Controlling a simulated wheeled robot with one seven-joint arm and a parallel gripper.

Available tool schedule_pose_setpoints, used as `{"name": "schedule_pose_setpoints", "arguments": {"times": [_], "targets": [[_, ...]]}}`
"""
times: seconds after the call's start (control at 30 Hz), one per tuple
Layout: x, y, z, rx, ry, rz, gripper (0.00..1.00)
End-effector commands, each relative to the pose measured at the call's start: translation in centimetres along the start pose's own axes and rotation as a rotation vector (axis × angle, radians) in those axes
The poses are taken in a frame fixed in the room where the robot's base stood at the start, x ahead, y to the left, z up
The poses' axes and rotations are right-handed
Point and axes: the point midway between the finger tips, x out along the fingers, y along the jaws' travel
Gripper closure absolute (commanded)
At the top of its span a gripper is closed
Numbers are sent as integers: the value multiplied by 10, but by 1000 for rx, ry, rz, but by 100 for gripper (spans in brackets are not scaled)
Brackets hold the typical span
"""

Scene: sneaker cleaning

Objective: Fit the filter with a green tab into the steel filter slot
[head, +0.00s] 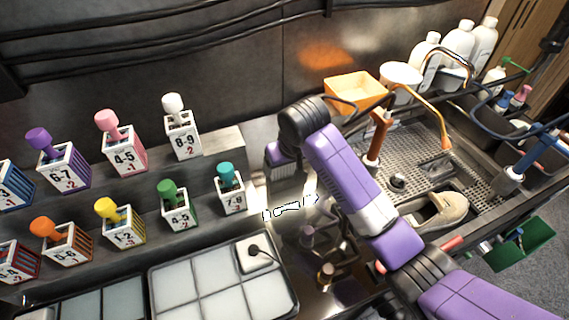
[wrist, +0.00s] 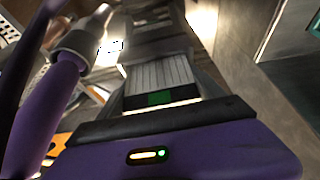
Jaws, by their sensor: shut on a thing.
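The filter (wrist: 160,74) shows in the wrist view as a pale pleated panel with a green tab (wrist: 159,98) on its near end. My gripper (wrist: 160,104) is shut on it at the tab end.
Several numbered blocks with coloured knobs, one teal (head: 230,190), stand on steel ledges at left. A tray of pale squares (head: 215,290) lies in front. An orange bin (head: 355,92), white bottles (head: 458,45) and a perforated sink grate (head: 415,150) are at right.

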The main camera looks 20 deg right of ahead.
Motion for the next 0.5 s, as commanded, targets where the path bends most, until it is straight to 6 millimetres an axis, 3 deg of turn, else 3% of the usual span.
{"name": "schedule_pose_setpoints", "arguments": {"times": [0.03,0.13,0.5], "targets": [[1,0,1,0,-1,0,17],[1,0,1,0,-2,0,0],[3,2,2,4,-5,4,0]]}}
